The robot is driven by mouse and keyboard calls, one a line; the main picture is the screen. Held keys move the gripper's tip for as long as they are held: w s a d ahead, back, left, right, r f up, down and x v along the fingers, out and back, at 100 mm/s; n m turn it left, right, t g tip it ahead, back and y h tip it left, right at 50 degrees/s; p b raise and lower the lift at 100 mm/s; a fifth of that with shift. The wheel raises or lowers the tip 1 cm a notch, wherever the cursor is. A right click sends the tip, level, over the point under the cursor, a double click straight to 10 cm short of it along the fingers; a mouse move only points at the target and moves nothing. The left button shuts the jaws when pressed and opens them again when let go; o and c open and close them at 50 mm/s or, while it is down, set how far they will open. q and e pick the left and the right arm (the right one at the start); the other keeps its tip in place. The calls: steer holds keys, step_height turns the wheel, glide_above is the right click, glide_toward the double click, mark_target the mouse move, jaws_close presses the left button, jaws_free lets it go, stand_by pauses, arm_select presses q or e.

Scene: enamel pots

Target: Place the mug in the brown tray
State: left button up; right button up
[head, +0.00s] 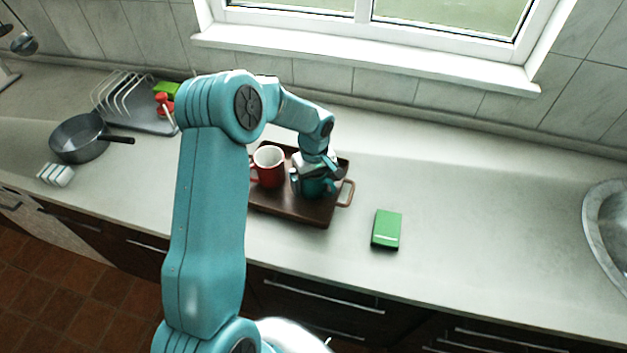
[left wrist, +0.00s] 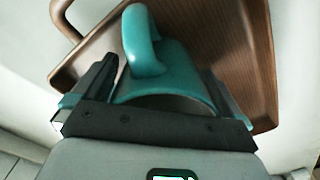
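A teal mug (head: 314,187) is at the right part of the brown tray (head: 300,212), partly hidden by my left gripper. In the left wrist view the teal mug (left wrist: 165,75) sits between the two fingers of my left gripper (left wrist: 162,82), its handle pointing away from the palm. The fingers lie close along both sides of the mug; whether they press on it cannot be told. Whether its base rests on the tray (left wrist: 235,50) is hidden. A red mug (head: 268,168) stands upright in the tray, left of the gripper. My right gripper is not in view.
A green box (head: 386,229) lies on the counter right of the tray. A dark pan (head: 80,138), a dish rack (head: 130,105) and a small white item (head: 56,174) are at the left. A sink (head: 605,225) is at the far right. The counter between is clear.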

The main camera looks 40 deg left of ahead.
arm_select(q)
steer(key=shift+s+r, duration=0.2)
steer(key=shift+r, duration=0.3)
step_height(320, 180, up, 12)
steer(key=b, duration=0.2)
steer(key=shift+f, duration=0.2)
steer(key=shift+w+f, duration=0.1)
steer(key=shift+w, duration=0.1)
steer(key=shift+s, duration=0.2)
